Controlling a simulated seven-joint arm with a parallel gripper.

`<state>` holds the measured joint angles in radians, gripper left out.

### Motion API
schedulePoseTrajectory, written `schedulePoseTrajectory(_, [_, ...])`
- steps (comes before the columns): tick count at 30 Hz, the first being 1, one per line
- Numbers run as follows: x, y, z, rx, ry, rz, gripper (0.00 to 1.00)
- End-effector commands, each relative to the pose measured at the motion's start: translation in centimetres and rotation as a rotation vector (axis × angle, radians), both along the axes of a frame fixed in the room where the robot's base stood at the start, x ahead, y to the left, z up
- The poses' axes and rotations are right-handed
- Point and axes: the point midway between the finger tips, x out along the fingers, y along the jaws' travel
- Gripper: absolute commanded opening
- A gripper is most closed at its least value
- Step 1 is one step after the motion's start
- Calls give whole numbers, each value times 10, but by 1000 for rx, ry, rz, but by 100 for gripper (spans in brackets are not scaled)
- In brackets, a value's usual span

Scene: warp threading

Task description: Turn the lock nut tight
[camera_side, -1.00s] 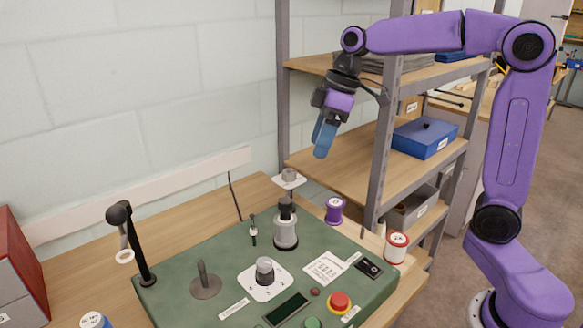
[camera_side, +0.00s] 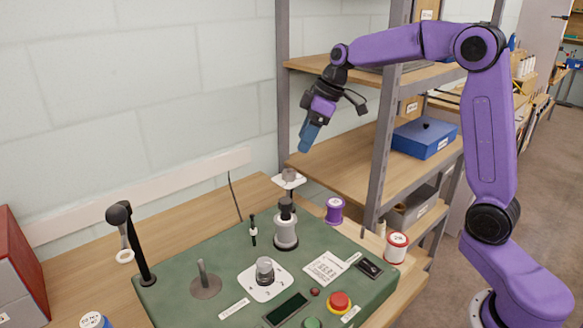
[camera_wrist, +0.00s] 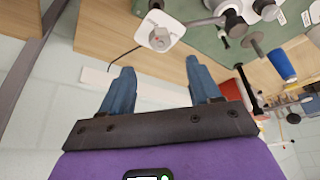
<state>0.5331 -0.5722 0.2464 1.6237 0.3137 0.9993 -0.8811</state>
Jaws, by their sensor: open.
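A grey nut-like piece (camera_side: 289,174) sits on a small white square plate (camera_side: 283,182) at the back of the green board; I take it for the lock nut. In the wrist view the same grey piece (camera_wrist: 160,40) lies beyond the fingertips, roughly midway between them. My gripper (camera_side: 306,148) hangs above and slightly right of it, tilted down to the left. In the wrist view my gripper (camera_wrist: 160,72) shows two blue fingers spread apart with nothing between them. The gripper does not touch the nut.
The green board (camera_side: 215,255) carries a grey and black post (camera_side: 285,230), a dial (camera_side: 264,270), a red button (camera_side: 339,301) and a black hooked stand (camera_side: 135,245). Purple (camera_side: 334,211) and red (camera_side: 396,247) spools stand at right. A metal shelf upright (camera_side: 385,150) rises close to the arm.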

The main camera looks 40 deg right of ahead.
Motion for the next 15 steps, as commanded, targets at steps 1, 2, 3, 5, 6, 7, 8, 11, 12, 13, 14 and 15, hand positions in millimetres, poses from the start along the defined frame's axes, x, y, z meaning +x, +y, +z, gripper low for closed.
schedulePoseTrajectory(1, [2,3,-11,0,5,2,62])
schedulePoseTrajectory(2, [3,5,-16,0,4,1,62])
schedulePoseTrajectory(3, [6,7,-23,0,5,2,62])
schedulePoseTrajectory(5, [8,10,-33,1,5,1,62])
schedulePoseTrajectory(6, [10,12,-40,0,6,1,62])
schedulePoseTrajectory(7, [12,13,-45,1,3,1,62])
schedulePoseTrajectory(8, [13,15,-50,0,5,2,62])
schedulePoseTrajectory(11, [17,19,-65,0,4,0,62])
schedulePoseTrajectory(12, [19,20,-69,0,4,0,62])
schedulePoseTrajectory(13, [20,21,-73,1,4,0,62])
schedulePoseTrajectory(14, [21,22,-76,0,3,0,62])
schedulePoseTrajectory(15, [22,24,-79,1,4,0,62])
